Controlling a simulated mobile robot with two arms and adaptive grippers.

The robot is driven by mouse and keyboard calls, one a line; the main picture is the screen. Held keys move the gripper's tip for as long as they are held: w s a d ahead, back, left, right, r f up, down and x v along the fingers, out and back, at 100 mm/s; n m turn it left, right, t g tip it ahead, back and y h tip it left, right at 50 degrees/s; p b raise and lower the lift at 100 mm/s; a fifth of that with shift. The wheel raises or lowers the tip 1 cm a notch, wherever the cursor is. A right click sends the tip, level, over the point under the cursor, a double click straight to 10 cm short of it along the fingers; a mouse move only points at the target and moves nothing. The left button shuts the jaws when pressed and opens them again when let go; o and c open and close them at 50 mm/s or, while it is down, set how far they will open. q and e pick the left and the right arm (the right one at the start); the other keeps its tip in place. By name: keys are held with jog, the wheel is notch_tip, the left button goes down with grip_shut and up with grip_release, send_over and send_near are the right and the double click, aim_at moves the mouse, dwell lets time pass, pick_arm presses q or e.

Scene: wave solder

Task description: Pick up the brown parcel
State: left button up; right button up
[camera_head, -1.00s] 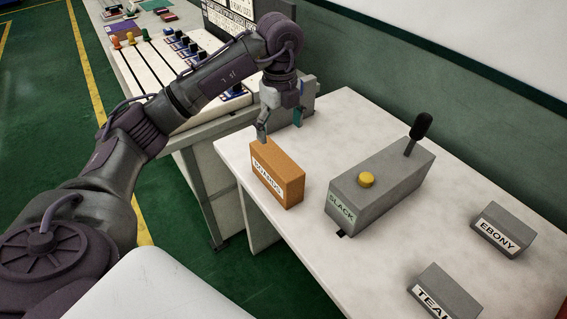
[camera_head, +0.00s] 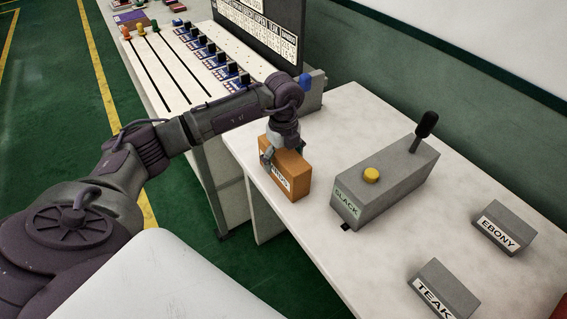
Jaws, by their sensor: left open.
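The brown parcel (camera_head: 289,178) is an orange-brown box with a white label on its front. It stands on the white table near its left edge, left of the grey SLACK box. My left gripper (camera_head: 284,156) is over the parcel from above, with its fingers open. One finger shows in front of the labelled face and covers part of the label. The other finger is mostly hidden behind the parcel. I cannot tell whether the fingers touch it. My right gripper is not in view.
A grey box labelled SLACK (camera_head: 386,186) with a yellow button and a black-knobbed lever stands right of the parcel. Grey blocks EBONY (camera_head: 504,228) and TEAK (camera_head: 443,290) lie farther right. A panel with sliders (camera_head: 180,62) is behind the arm. White table (camera_head: 300,232) is bare in front.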

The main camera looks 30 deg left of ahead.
pick_arm(q)
grip_shut()
notch_tip(320, 180, up, 10)
jog(key=shift+r+b, duration=0.1)
jog(key=shift+b, duration=0.6)
